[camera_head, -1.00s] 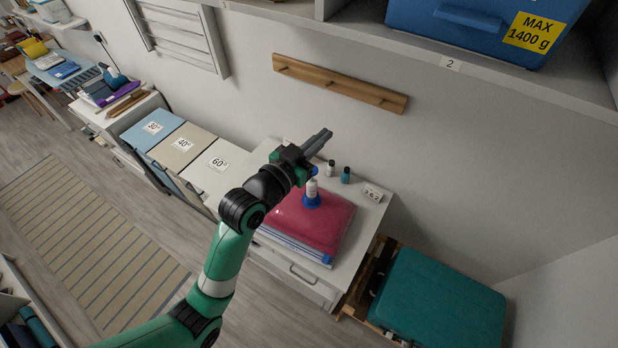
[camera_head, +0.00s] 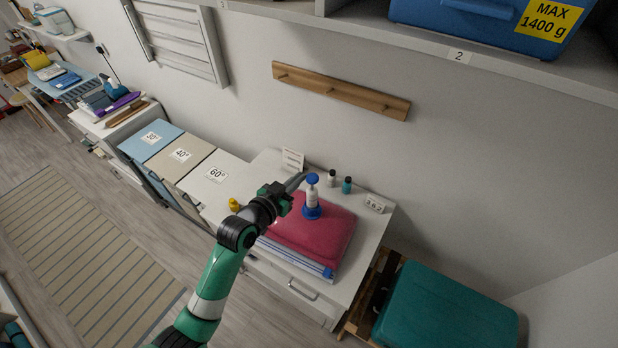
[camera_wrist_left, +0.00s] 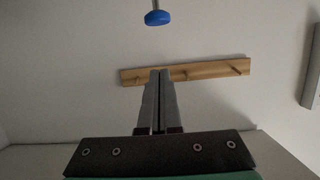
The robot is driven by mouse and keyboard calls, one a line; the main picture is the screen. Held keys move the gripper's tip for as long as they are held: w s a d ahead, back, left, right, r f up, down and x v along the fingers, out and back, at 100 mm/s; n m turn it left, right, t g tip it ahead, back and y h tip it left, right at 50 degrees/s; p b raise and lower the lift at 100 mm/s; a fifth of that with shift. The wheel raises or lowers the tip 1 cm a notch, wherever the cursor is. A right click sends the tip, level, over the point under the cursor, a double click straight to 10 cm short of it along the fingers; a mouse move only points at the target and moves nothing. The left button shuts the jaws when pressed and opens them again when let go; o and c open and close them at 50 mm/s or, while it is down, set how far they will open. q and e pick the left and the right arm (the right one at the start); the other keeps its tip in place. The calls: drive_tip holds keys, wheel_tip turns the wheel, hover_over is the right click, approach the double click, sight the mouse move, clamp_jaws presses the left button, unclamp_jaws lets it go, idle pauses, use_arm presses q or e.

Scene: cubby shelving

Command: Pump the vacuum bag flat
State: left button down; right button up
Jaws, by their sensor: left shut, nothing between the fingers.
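The pink vacuum bag (camera_head: 318,236) lies on the white cabinet top, still puffed up in its middle, with a blue and white striped edge at the front. A white hand pump (camera_head: 312,197) with a blue base and a blue knob (camera_head: 312,178) stands upright on the bag. The blue knob also shows at the top of the left wrist view (camera_wrist_left: 157,18), on a thin rod. My left gripper (camera_head: 296,182) is shut and empty, just left of the pump near knob height; I cannot tell if it touches. My right gripper is not in view.
Two small bottles (camera_head: 347,186) and a number card (camera_head: 374,203) stand behind the bag. A wooden peg rail (camera_head: 340,90) is on the wall. Lidded bins (camera_head: 216,176) stand to the left, a teal case (camera_head: 445,310) to the right. A shelf (camera_head: 480,62) overhangs above.

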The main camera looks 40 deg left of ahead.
use_arm(q)
hover_over(310, 181)
wheel_tip(310, 181, down, 2)
drive_tip(key=shift+f+b, duration=0.1)
drive_tip(key=shift+b, duration=0.3)
drive_tip(key=f, duration=0.3)
drive_tip(key=shift+s+f, duration=0.3)
drive_tip(key=shift+f, duration=0.05)
